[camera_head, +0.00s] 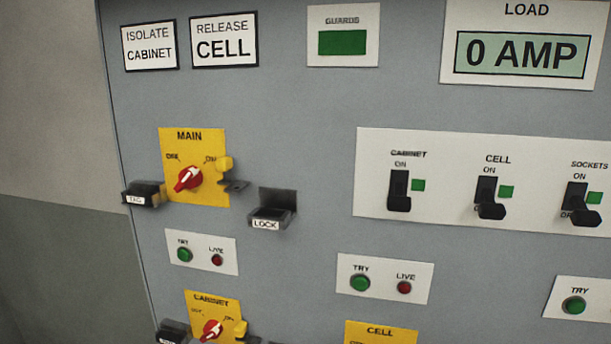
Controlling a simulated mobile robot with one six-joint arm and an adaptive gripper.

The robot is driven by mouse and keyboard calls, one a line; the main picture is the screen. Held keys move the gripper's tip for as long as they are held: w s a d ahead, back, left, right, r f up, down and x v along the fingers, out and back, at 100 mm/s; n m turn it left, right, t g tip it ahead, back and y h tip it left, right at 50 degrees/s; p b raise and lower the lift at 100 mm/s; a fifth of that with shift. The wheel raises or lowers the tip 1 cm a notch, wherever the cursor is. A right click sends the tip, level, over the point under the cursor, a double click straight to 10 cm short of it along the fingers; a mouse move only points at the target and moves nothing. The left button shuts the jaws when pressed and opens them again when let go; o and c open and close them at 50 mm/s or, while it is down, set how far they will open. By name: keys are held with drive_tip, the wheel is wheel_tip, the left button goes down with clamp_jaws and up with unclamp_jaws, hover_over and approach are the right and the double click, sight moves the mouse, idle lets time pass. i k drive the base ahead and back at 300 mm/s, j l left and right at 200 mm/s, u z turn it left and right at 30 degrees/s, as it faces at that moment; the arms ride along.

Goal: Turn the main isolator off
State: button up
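The main isolator is a red rotary knob (188,178) on a yellow plate (211,193) labelled MAIN, left of centre in the head view. OFF is printed at its upper left and ON at its upper right. The knob's pale line slants from lower left to upper right, towards ON. A small yellow block (225,164) and a dark bracket (235,186) stick out at the plate's right edge. My gripper is not in view, and nothing touches the knob.
A black TAG holder (144,194) juts out left of the plate, and a LOCK tray (268,218) to its right. Below are a TRY/LIVE plate (201,252) and a CABINET isolator (211,330). Black breaker levers (399,203) project at right. The load display (522,55) reads 0 AMP.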

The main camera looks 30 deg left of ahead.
sight(191, 177)
drive_tip(key=u, duration=1.95)
